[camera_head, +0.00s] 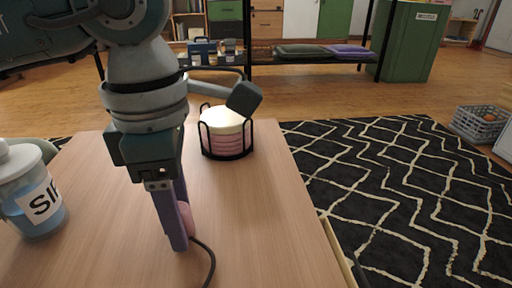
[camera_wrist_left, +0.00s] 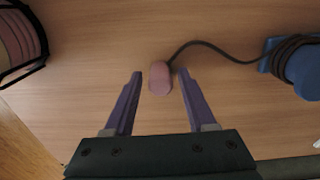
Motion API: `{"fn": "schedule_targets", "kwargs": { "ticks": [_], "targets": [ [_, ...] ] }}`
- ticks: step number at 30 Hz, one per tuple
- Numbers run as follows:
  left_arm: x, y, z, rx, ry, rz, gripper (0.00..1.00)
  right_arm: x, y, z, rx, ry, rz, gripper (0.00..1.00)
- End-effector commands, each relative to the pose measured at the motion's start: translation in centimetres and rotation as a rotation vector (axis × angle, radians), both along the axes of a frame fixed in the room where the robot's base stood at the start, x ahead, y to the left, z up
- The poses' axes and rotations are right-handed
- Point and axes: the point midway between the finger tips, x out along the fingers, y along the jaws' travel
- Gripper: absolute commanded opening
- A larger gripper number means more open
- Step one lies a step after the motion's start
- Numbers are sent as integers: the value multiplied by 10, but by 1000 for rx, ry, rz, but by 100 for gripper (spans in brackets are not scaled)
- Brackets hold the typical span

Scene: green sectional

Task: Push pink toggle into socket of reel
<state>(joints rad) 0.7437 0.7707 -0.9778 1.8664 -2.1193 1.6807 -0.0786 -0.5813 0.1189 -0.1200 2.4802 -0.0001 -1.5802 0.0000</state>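The pink toggle (camera_wrist_left: 160,78) lies on the wooden table, with a dark cord running from it to the blue reel (camera_wrist_left: 303,72) at the right of the left wrist view. My left gripper (camera_wrist_left: 160,74) is open, with its purple fingertips on either side of the toggle and a gap at each side. In the head view the left gripper (camera_head: 180,242) points down at the table, and the toggle (camera_head: 187,219) is partly hidden by a finger. The reel is outside the head view, and its socket cannot be made out. My right gripper is not in view.
A black wire holder with pink and cream discs (camera_head: 224,138) stands at the table's far right corner. A blue lidded jar (camera_head: 36,200) stands at the left. The table (camera_head: 270,235) is clear on the right, up to its edge.

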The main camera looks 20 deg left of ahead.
Motion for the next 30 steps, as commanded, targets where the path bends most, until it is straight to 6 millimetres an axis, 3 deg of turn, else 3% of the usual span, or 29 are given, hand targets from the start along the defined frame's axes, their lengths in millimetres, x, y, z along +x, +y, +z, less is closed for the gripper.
{"fn": "schedule_targets", "kwargs": {
  "ticks": [2,14,30],
  "targets": [
    [0,0,0,0,0,0,46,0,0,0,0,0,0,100],
    [0,0,0,0,0,0,1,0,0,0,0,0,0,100],
    [0,0,8,0,-1,-1,0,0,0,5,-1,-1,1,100]
  ]
}}
